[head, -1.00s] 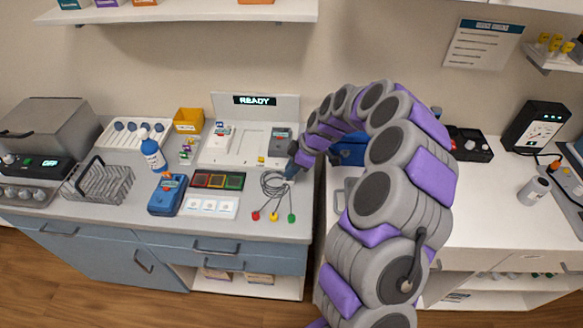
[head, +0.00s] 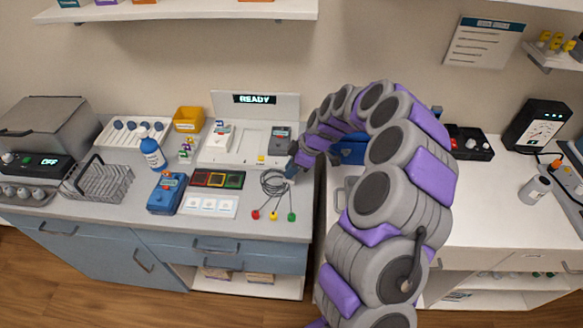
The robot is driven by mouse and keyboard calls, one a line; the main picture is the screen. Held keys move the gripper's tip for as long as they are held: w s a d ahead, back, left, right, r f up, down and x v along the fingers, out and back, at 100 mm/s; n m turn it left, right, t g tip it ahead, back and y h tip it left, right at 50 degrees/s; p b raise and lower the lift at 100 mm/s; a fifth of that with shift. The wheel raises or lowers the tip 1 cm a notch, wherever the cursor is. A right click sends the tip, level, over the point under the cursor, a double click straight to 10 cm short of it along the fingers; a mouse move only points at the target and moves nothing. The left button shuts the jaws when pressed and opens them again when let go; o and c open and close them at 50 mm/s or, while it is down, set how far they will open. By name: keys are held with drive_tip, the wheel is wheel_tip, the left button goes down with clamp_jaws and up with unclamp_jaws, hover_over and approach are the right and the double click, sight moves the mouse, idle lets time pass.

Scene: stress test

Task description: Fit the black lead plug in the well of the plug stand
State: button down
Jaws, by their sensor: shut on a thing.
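A coil of dark leads (head: 273,184) lies near the front right of the left counter, with red, yellow and green plugs at its front ends. My gripper (head: 291,171) is low at the coil's right side, by the counter's right edge. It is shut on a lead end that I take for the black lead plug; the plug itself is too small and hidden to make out.
A bottle (head: 152,153) and wire rack (head: 97,182) stand farther left. A gap separates the two counters.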

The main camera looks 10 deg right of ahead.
drive_tip(key=shift+f, duration=0.2)
idle(0.5)
drive_tip(key=c, duration=1.4)
unclamp_jaws()
drive_tip(key=shift+o, duration=0.2)
drive_tip(key=shift+r, duration=0.2)
drive_tip(key=shift+r, duration=1.85)
drive_tip(key=shift+o, duration=0.4)
drive_tip(key=o, duration=0.5)
